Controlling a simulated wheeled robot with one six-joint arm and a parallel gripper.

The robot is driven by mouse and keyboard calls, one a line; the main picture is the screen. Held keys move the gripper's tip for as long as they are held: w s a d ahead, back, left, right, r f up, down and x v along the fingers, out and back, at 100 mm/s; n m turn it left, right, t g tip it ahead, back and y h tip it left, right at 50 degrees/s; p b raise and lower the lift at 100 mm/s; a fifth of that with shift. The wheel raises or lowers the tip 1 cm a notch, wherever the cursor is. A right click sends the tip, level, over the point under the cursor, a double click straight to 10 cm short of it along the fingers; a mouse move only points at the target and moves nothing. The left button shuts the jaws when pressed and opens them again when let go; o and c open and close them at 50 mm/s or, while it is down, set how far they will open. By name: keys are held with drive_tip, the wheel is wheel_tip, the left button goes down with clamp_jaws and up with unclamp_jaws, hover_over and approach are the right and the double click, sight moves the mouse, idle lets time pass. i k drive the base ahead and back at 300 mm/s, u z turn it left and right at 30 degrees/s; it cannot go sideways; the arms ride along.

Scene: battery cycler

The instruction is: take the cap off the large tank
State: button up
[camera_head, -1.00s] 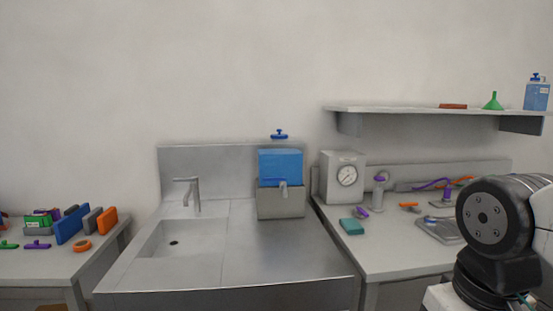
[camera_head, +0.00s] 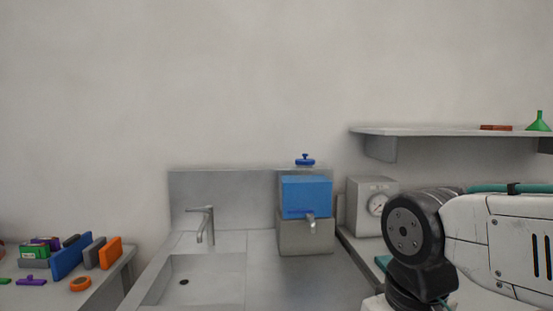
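The large tank (camera_head: 306,197) is a blue block of liquid in a clear-looking case on a grey stand, with a metal tap at its front. It stands on the steel counter to the right of the sink. Its blue cap (camera_head: 305,160) sits at the top, with a knob on it. My arm shows at the lower right, to the right of the tank and apart from it. My gripper is out of view, so its state is not shown.
The sink (camera_head: 204,279) and faucet (camera_head: 207,224) are left of the tank. A grey box with a dial (camera_head: 377,204) stands right of it, partly behind my arm. A shelf (camera_head: 450,131) holds a green funnel (camera_head: 538,122). Colored blocks (camera_head: 72,255) lie on the left bench.

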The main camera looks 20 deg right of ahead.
sight(305, 161)
drive_tip(key=z, duration=0.15)
drive_tip(key=i, duration=0.9)
drive_tip(key=z, duration=0.3)
